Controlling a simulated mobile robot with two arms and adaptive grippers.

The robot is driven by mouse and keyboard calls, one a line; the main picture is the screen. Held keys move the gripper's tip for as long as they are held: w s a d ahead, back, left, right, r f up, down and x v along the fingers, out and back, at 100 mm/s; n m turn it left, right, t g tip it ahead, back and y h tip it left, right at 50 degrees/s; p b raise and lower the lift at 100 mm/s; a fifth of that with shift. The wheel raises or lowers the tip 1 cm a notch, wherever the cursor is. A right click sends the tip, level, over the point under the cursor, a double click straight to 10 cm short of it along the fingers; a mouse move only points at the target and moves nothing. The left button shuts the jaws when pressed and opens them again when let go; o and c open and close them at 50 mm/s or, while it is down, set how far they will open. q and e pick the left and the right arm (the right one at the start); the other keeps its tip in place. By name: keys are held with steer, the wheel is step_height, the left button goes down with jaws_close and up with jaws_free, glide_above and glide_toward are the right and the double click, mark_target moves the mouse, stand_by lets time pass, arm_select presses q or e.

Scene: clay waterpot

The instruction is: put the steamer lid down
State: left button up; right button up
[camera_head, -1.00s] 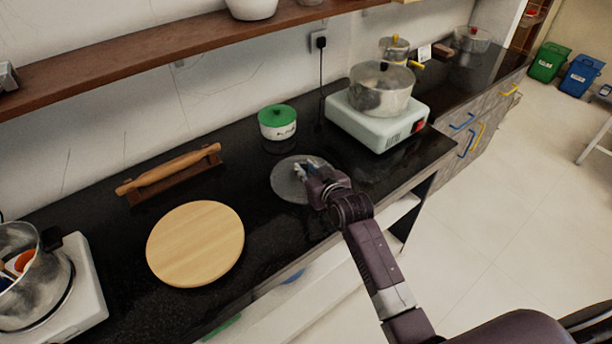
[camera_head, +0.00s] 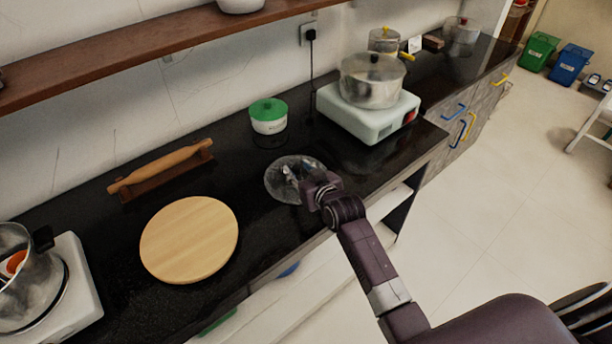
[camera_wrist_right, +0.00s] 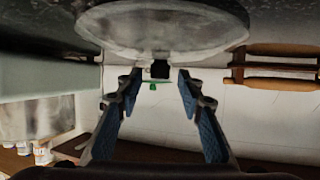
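The steamer lid (camera_head: 281,191), a round glassy disc, lies on the black counter in front of the green-lidded pot. In the right wrist view, which is upside down, the lid (camera_wrist_right: 165,28) fills the top, with its small dark knob (camera_wrist_right: 160,69) facing the gripper. My right gripper (camera_head: 298,177) is over the lid in the head view. Its two blue-padded fingers (camera_wrist_right: 160,84) are spread apart in the wrist view, with clear gaps on either side of the knob near the tips. It holds nothing. My left gripper is not in view.
A round wooden board (camera_head: 189,240) lies left of the lid, and a rolling pin (camera_head: 160,167) on its stand lies behind it. A white pot with green lid (camera_head: 268,116) stands behind the lid. A stove (camera_head: 366,122) with a pot (camera_head: 371,82) stands to the right.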

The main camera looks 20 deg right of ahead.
steer(key=v, duration=1.1)
steer(key=shift+s+r, duration=0.15)
steer(key=shift+s, duration=0.05)
